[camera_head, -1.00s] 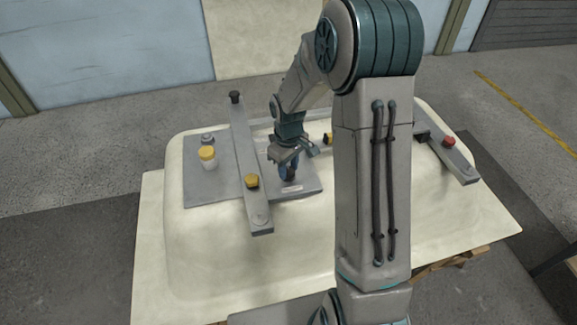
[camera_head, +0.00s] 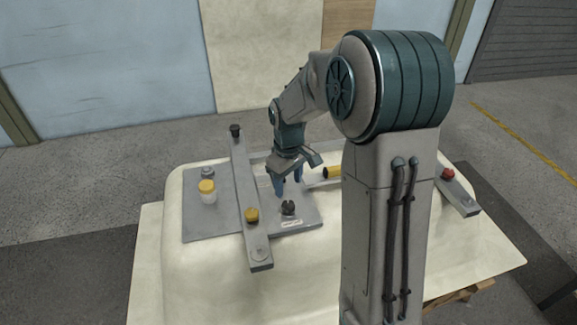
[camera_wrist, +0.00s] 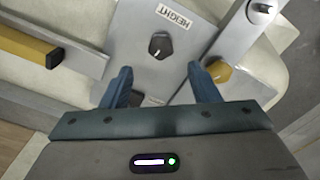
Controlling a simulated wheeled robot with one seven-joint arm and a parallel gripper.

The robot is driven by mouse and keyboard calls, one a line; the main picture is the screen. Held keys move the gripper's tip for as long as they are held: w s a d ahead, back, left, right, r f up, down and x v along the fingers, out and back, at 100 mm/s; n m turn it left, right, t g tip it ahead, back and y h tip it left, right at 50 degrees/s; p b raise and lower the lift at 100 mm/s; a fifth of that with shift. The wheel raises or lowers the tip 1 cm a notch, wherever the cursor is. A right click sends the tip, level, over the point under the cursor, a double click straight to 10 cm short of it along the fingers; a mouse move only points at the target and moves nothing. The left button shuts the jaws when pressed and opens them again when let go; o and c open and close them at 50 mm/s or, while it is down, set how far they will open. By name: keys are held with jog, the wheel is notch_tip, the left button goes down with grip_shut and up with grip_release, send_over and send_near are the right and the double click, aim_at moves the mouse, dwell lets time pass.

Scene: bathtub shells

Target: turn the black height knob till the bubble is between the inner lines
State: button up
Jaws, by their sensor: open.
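The black height knob (camera_head: 288,207) stands on the grey plate near its front right, beside a white label. In the wrist view the knob (camera_wrist: 160,46) has a white pointer mark, and the label (camera_wrist: 174,17) reads HEIGHT. My gripper (camera_head: 289,190) is open and empty, above and a little behind the knob, apart from it. In the wrist view its two blue fingers (camera_wrist: 160,78) are spread, with the knob beyond their tips. I cannot make out a bubble or its lines in either view.
A grey bar with a yellow knob (camera_head: 252,215) crosses the plate (camera_head: 215,225) left of the height knob. A yellow cylinder (camera_head: 332,171) lies to the right. A red knob (camera_head: 448,174) sits on the right bar.

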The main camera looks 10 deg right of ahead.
notch_tip(320, 180, up, 6)
jog(key=shift+r, duration=0.15)
dwell(2.5)
jog(key=s+r+m+t, duration=0.1)
jog(key=s+m, duration=0.2)
jog(key=s, duration=0.7)
jog(key=s+r+m+t, duration=0.2)
jog(key=s+m, duration=0.1)
jog(key=s, duration=0.8)
jog(key=shift+s+r+m, duration=0.15)
jog(key=shift+r+m, duration=0.15)
